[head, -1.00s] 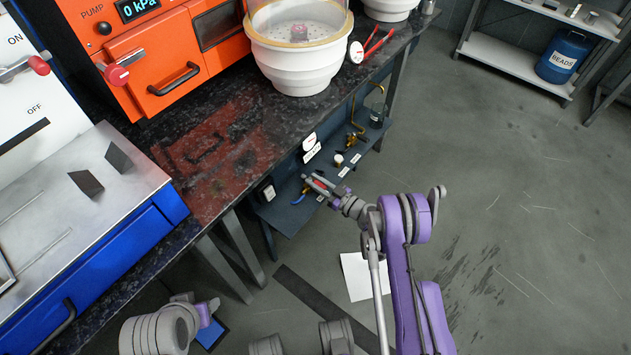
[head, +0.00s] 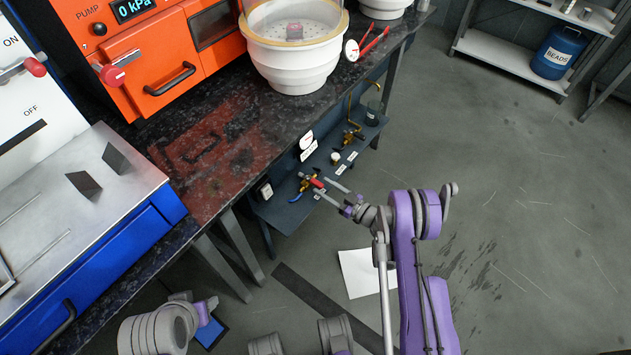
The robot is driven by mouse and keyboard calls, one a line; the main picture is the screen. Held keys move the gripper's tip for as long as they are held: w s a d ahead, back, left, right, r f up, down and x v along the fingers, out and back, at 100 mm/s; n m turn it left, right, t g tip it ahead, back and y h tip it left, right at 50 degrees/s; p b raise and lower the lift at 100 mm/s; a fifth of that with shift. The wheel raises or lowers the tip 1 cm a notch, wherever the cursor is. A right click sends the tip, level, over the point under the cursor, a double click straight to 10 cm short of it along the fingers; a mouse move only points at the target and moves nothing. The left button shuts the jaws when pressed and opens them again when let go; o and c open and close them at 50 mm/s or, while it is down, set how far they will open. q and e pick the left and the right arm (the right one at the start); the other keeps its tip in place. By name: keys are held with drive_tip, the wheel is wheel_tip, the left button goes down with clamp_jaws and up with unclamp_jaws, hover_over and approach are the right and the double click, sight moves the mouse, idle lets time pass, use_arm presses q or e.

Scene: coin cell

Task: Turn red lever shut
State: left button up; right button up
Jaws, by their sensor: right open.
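The red lever (head: 317,183) is small and sits on a brass valve on the dark panel below the bench. My right gripper (head: 323,186) is open and empty, and its two spread fingers point at the lever from the lower right. The lever shows in the gap at the fingertips; I cannot tell if either finger touches it. The lever's exact angle is too small to read. My left arm shows at the bottom left, but its gripper fingers do not show.
The dark panel (head: 290,209) also carries a second brass valve (head: 352,137), a gauge (head: 306,140) and white labels. The bench edge overhangs it. An orange pump unit (head: 150,50) and a white vessel (head: 293,62) stand above.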

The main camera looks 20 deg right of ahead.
drive_tip(key=v, duration=0.5)
drive_tip(key=shift+s, duration=0.1)
idle(0.3)
